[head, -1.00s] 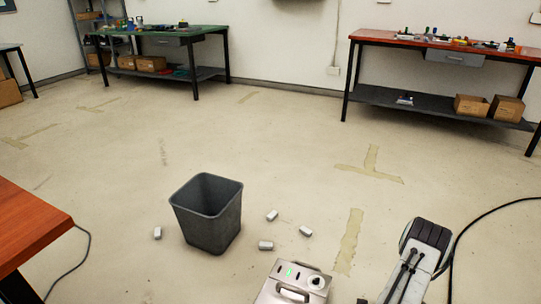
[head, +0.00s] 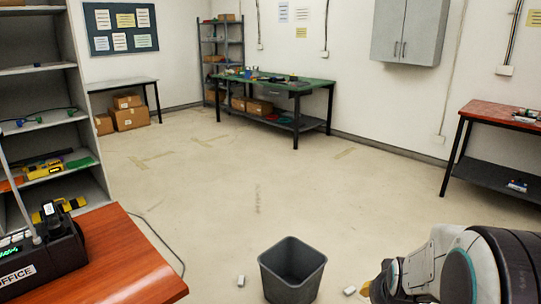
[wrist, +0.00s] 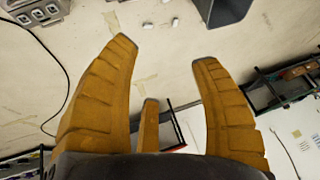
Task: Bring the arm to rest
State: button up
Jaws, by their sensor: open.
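My arm (head: 440,262) is folded at the lower right of the head view, its dark and white links close to the camera. A little of my gripper's yellow-orange part shows at its left end; the rest is hidden or out of frame. In the wrist view my gripper (wrist: 165,52) has its yellow-orange fingers spread wide, with nothing between them. The fingers are clear of the floor and the bin.
A grey bin (head: 292,275) stands on the floor left of my arm, with small white pieces (head: 241,281) around it. An orange-topped desk (head: 130,262) with an OFFICE-labelled device (head: 35,262) is at left. The middle floor is clear.

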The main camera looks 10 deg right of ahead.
jog(key=s+a+r+n+g+y+p, duration=0.1)
jog(key=s+a+r+n+p, duration=0.3)
jog(key=s+a+r, duration=0.3)
jog(key=s+a+r+n+g+y+p, duration=0.1)
jog(key=s+a+r+n+p, duration=0.4)
jog(key=s+a+r, duration=0.3)
jog(key=p+v, duration=0.1)
jog(key=v, duration=0.3)
jog(key=shift+w+d+r, duration=0.1)
jog(key=shift+d+r, duration=0.05)
jog(key=shift+d, duration=0.05)
